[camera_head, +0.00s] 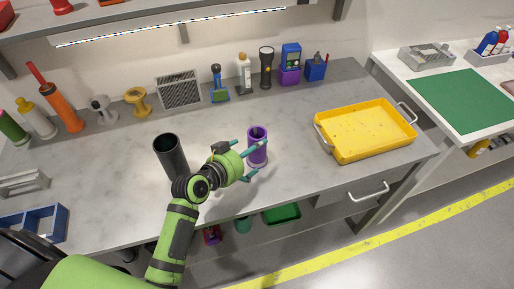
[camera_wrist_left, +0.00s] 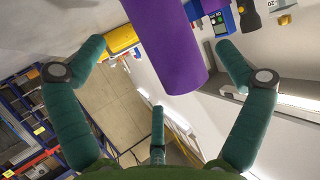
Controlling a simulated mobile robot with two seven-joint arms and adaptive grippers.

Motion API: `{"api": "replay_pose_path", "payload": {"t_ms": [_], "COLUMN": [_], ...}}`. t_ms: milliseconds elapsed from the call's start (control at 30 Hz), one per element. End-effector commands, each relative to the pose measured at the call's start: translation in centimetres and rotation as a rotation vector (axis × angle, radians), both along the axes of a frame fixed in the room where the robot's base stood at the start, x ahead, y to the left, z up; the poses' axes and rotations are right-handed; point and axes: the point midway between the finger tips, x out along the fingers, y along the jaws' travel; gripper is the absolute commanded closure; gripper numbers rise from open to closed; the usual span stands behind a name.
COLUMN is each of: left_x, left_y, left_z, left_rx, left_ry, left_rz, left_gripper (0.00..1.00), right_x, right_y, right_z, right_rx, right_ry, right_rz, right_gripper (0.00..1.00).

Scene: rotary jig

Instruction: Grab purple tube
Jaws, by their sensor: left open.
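The purple tube (camera_head: 257,147) stands upright on the grey workbench, near its front middle. My left gripper (camera_head: 256,160) reaches in from the left and is open, with its teal fingers close to the tube. In the left wrist view the purple tube (camera_wrist_left: 168,45) lies between the spread fingers of the gripper (camera_wrist_left: 155,75), ahead of the palm. The fingers look apart from it. My right gripper is not in view.
A dark open cylinder (camera_head: 171,157) stands left of my left gripper. A yellow tray (camera_head: 365,130) lies to the right on the bench (camera_head: 290,180). Several tools and bottles line the back, including a black flashlight (camera_head: 266,67). Bare bench lies between tube and tray.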

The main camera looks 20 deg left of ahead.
Motion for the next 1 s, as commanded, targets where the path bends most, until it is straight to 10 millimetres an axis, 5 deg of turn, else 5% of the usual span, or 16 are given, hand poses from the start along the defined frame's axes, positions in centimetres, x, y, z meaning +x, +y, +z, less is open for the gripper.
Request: {"api": "replay_pose_path", "payload": {"t_ms": [400,700,733,900,1000], "left_x": [4.3,4.6,4.6,4.6,4.6], "left_y": [-1.5,-1.6,-1.6,-1.6,-1.6], "left_z": [-1.4,-1.6,-1.6,-1.6,-1.7], "left_rx": [-0.001,0.001,0.001,0.0,0.0], "left_ry": [0.001,0.002,0.002,0.002,0.002], "left_rz": [-0.001,0.0,0.0,-0.001,-0.001], "left_gripper": [0.0,0.0,0.04,0.66,0.66], "right_x": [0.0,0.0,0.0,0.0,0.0], "right_y": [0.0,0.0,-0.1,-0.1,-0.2], "right_z": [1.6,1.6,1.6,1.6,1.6], "right_rx": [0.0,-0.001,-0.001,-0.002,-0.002], "right_ry": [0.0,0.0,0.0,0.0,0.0], "right_rz": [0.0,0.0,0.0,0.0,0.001], "right_gripper": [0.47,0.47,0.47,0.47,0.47]}}
